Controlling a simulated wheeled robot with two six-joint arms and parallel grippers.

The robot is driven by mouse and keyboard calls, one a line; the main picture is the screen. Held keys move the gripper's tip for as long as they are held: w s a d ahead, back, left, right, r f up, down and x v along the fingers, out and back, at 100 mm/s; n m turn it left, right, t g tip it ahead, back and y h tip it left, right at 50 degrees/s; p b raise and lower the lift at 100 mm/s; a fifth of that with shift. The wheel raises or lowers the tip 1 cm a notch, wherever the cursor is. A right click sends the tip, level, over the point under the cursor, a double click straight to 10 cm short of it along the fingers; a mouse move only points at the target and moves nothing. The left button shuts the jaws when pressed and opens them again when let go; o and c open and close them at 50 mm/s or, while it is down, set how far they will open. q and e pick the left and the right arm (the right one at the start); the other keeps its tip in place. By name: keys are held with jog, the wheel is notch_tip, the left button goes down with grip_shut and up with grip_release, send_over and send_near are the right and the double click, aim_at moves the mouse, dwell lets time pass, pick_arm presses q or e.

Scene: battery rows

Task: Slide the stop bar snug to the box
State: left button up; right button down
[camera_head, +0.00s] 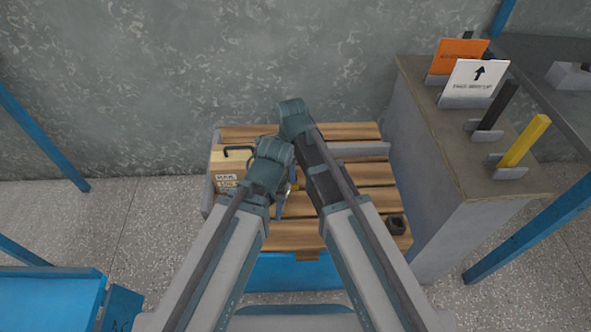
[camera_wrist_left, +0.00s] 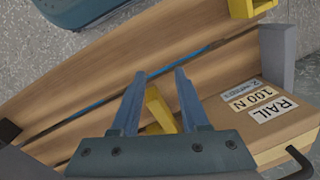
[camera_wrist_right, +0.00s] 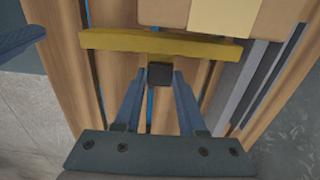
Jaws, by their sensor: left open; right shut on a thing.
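The box (camera_head: 229,183) is pale wood with a black handle and stands at the left of the slatted pallet. Its labels read RAIL 100 N in the left wrist view (camera_wrist_left: 268,112). The yellow stop bar (camera_wrist_right: 110,41) lies across the slats beside the box; whether they touch I cannot tell. My right gripper (camera_head: 287,190) is shut on the bar's black knob (camera_wrist_right: 160,76). In the head view my arms hide most of the bar. My left gripper (camera_wrist_left: 158,78) is open and empty above the pallet; a yellow piece, probably the bar, shows beyond its fingers.
A grey rail (camera_head: 362,149) runs along the pallet's back. A grey cabinet (camera_head: 440,190) with signs and a black and a yellow bar in holders stands to the right. The pallet's right slats look mostly clear.

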pick_arm(q)
jog(key=shift+a, duration=0.2)
pick_arm(e)
jog(key=shift+a, duration=0.25)
jog(key=shift+c, duration=2.4)
grip_release()
pick_arm(q)
jog(key=shift+r, duration=0.1)
pick_arm(e)
jog(key=shift+r, duration=0.1)
pick_arm(q)
notch_tip(320, 180, up, 14)
jog(key=p, duration=1.3)
jog(key=shift+f+p, duration=0.2)
jog(key=shift+p, duration=0.2)
pick_arm(e)
notch_tip(320, 180, up, 14)
jog(key=shift+f, duration=0.2)
pick_arm(q)
jog(key=shift+d, duration=0.1)
pick_arm(e)
jog(key=shift+d, duration=0.1)
